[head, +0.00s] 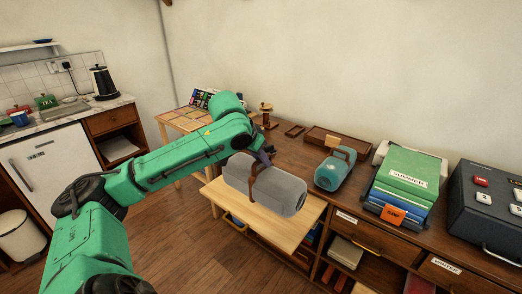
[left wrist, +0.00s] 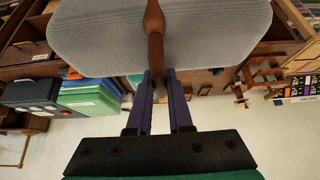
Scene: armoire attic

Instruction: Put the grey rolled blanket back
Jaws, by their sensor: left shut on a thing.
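The grey rolled blanket (head: 277,190) has a brown strap with a handle loop around its middle. It appears over a light wooden pull-out board (head: 250,217) at the front of the dresser; I cannot tell whether it touches the board. My left gripper (head: 264,157) is shut on the brown strap handle at the blanket's top. In the left wrist view the purple fingers (left wrist: 160,88) close on the brown strap (left wrist: 155,45), with the grey blanket (left wrist: 90,35) beyond. My right gripper is not in view.
A teal rolled blanket (head: 331,172) with a brown strap lies on the dresser top (head: 290,150). Green and blue folders (head: 408,175) and a dark box with buttons (head: 488,205) stand to the right. Open shelves lie below. A white fridge (head: 52,175) is at the left.

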